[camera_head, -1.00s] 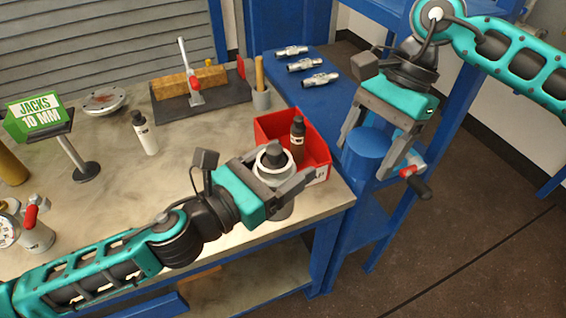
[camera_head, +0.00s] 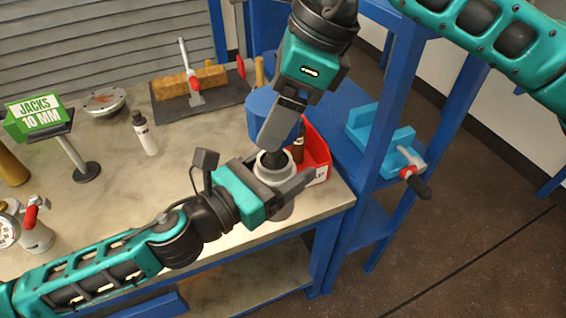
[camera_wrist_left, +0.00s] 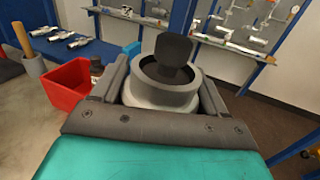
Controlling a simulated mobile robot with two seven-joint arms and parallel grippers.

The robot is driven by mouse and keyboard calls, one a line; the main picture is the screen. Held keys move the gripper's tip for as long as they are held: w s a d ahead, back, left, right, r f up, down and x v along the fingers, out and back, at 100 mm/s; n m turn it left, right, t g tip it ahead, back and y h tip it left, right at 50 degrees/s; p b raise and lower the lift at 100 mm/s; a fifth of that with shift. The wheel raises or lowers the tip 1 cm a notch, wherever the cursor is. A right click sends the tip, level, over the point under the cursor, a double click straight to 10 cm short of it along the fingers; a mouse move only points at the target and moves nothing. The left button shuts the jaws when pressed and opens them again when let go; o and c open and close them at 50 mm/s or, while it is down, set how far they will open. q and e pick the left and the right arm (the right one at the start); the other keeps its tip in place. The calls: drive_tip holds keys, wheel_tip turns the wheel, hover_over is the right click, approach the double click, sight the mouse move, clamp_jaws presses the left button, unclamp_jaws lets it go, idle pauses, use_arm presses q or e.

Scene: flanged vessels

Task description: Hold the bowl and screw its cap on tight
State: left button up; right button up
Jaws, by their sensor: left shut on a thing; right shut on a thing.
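The bowl, a round grey flanged vessel (camera_head: 283,207), stands upright over the bench's right front corner. A dark plug-like piece (camera_wrist_left: 173,50) sticks up from its opening. My left gripper (camera_head: 281,174) is shut on the bowl from the left; the left wrist view shows a finger on each side of its grey body (camera_wrist_left: 160,97). The cap appears to be the blue cylinder (camera_head: 264,104) in my right gripper (camera_head: 274,128), which is shut on it. The cap is in the air above and behind the bowl and looks apart from it. One right finger is hidden.
A white bottle (camera_head: 145,134) and a green sign (camera_head: 40,117) stand further left. A light-blue holder (camera_head: 368,132) sits on the blue shelf at right.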

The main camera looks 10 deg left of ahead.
sight(278, 154)
drive_tip(key=shift+f, duration=0.15)
drive_tip(key=shift+f, duration=1.9)
drive_tip(key=shift+f, duration=0.85)
drive_tip(key=shift+f, duration=0.95)
drive_tip(key=shift+r, duration=0.4)
drive_tip(key=shift+r, duration=0.4)
drive_tip(key=shift+f, duration=0.9)
idle(1.2)
